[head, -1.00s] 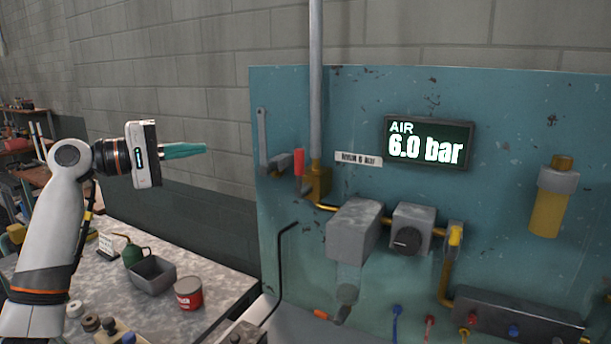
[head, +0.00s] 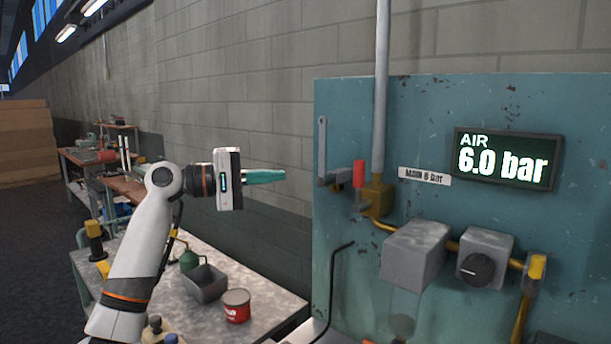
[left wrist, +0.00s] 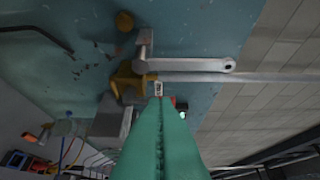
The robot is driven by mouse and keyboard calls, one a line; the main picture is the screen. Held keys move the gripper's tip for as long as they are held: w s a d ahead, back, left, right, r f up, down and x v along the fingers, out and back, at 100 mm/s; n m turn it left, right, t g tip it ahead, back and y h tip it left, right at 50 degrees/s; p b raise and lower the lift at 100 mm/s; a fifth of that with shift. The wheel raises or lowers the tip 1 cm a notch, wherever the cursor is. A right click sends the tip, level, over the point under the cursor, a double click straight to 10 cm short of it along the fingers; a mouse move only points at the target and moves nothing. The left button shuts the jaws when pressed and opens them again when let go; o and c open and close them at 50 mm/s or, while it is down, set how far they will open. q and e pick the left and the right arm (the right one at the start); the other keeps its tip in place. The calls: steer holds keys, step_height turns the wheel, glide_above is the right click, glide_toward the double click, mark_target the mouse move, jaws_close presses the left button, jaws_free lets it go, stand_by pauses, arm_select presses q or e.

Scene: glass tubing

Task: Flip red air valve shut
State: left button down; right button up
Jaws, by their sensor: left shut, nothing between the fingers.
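The red valve handle (head: 359,173) stands upright on the teal panel, beside the brass valve body (head: 376,198) at the foot of a vertical grey pipe. My left gripper (head: 284,175) has teal fingers, shut and empty. It points right, at about the handle's height in the head view, with a gap left of it. In the left wrist view the shut fingers (left wrist: 158,100) hide most of the handle; a small red part (left wrist: 173,101) shows beside the tips, near the brass body (left wrist: 128,82). The display (head: 506,159) reads AIR 6.0 bar. My right gripper is not in view.
Grey boxes (head: 415,252) and a dial (head: 484,262) sit to the lower right. A workbench with a grey tray (head: 206,284) and red can (head: 236,305) lies below my left arm.

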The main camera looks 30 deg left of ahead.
mark_target(355, 174)
arm_select(q)
steer(key=p+x, duration=0.1)
steer(key=x, duration=0.3)
steer(key=s+d+p+x, duration=0.1)
steer(key=p+x, duration=0.1)
steer(key=x, duration=0.2)
steer(key=s+d+p+x, duration=0.1)
steer(key=p+x, duration=0.1)
steer(key=x, duration=0.2)
steer(key=shift+w+d, duration=0.15)
steer(key=shift+w, duration=0.05)
steer(key=shift+d+r+m+p, duration=0.2)
steer(key=shift+m+p, duration=0.1)
steer(key=shift+p, duration=0.2)
steer(key=shift+d+g+p, duration=0.1)
steer(key=shift+g+p, duration=0.2)
steer(key=shift+p, duration=0.05)
